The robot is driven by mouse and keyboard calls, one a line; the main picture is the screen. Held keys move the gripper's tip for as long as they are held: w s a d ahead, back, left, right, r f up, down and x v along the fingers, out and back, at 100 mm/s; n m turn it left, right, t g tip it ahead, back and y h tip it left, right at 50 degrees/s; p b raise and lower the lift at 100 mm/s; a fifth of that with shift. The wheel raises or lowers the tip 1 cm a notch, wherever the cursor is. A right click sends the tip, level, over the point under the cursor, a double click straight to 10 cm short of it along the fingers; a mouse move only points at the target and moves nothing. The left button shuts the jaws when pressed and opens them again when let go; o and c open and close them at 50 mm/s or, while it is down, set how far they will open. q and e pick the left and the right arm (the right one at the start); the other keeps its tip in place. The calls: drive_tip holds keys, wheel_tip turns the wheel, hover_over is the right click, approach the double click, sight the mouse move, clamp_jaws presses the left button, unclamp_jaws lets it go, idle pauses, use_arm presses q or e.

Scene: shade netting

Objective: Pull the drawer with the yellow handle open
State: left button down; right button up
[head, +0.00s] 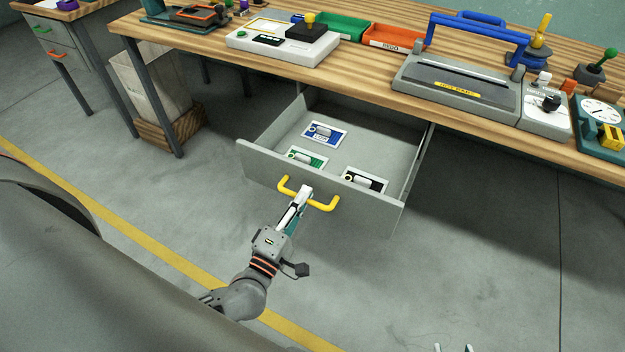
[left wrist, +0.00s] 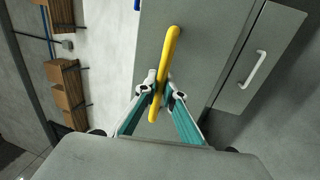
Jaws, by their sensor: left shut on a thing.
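The grey drawer (head: 262,161) with the yellow handle (head: 325,207) stands pulled out under the workbench, its inside showing. Three cards, blue, green and black, lie in it. My left gripper (head: 303,193) is shut on the handle near its middle. The left wrist view shows the fingers (left wrist: 158,92) closed around the yellow bar (left wrist: 168,52) in front of the grey drawer front (left wrist: 205,50). Only the fingertips of my right gripper (head: 454,348) show at the bottom edge of the head view, apart from each other and far from the drawer.
The wooden workbench (head: 365,85) carries a grey machine (head: 455,88), green and orange trays and several controls. A bin (head: 150,85) stands under it at the left. A white handle (left wrist: 254,69) shows in the left wrist view. The floor before the drawer is clear.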

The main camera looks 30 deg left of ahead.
use_arm(q)
drive_tip(key=shift+s, duration=1.25)
use_arm(e)
drive_tip(key=shift+s+a+f, duration=0.1)
drive_tip(key=shift+s+f, duration=0.1)
drive_tip(key=shift+s, duration=0.3)
drive_tip(key=shift+w+r, duration=0.1)
use_arm(q)
drive_tip(key=c, duration=2.2)
unclamp_jaws()
drive_tip(key=shift+o, duration=0.2)
drive_tip(key=s+f, duration=0.2)
drive_tip(key=s, duration=0.9)
drive_tip(key=shift+s+a+f, duration=0.15)
drive_tip(key=shift+s+a, duration=0.1)
drive_tip(key=shift+s, duration=0.15)
use_arm(e)
drive_tip(key=shift+w+r, duration=0.15)
drive_tip(key=shift+w, duration=0.1)
use_arm(q)
drive_tip(key=shift+d, duration=0.1)
